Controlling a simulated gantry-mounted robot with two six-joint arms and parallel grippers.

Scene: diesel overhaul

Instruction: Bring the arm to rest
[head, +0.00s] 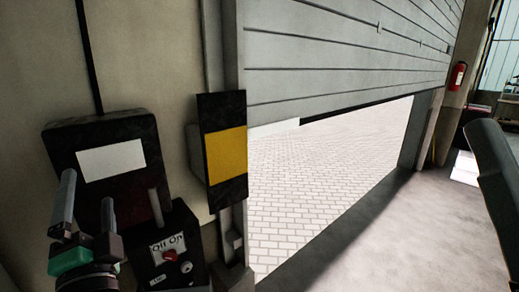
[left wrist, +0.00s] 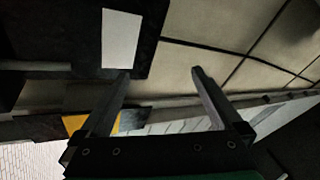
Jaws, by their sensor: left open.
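My left gripper (head: 88,189) is at the lower left of the head view, open and empty, with its fingers pointing up in front of a black wall box (head: 135,128) with a white label. It also shows in the left wrist view (left wrist: 161,73), where nothing is between the two fingers. Just right of it is a black control box (head: 178,250) marked "Off On" with a red knob. I cannot tell whether the gripper touches the box behind it. My right gripper is not in view.
A grey roller door (head: 350,55) is partly raised over bright paving (head: 310,190). A black and yellow panel (head: 226,155) hangs beside its frame. A red fire extinguisher (head: 457,76) is on the far wall. Bare grey floor (head: 400,230) lies at the lower right.

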